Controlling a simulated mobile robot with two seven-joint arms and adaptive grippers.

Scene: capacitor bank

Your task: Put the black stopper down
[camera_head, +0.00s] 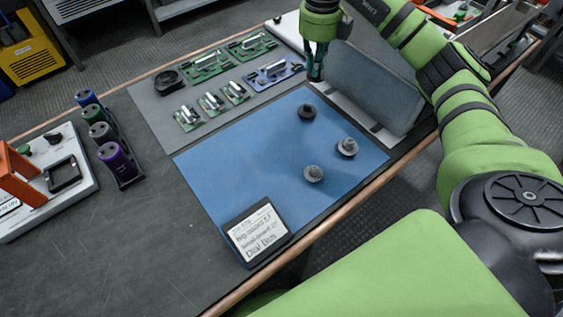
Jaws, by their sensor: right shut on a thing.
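My right gripper (315,72) comes down from the top of the view, over the far edge of the blue mat. Its dark fingers are shut on a small dark thing that fits the black stopper, but the fingers hide most of it and its outline is unclear. The blue mat (250,160) lies flat on the bench. A black knob-like piece (307,112) stands on the mat below the gripper, apart from it in the picture. Two grey knob-like pieces (347,147) and (313,173) stand nearer. My left gripper is not in view.
A labelled box (257,232) stands at the mat's near corner. Green circuit boards (207,66) and a black ring-shaped piece (168,82) lie behind. A grey tilted panel (372,85) stands right of the gripper. Coloured cylinders (117,158) stand at left. The mat's left half is clear.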

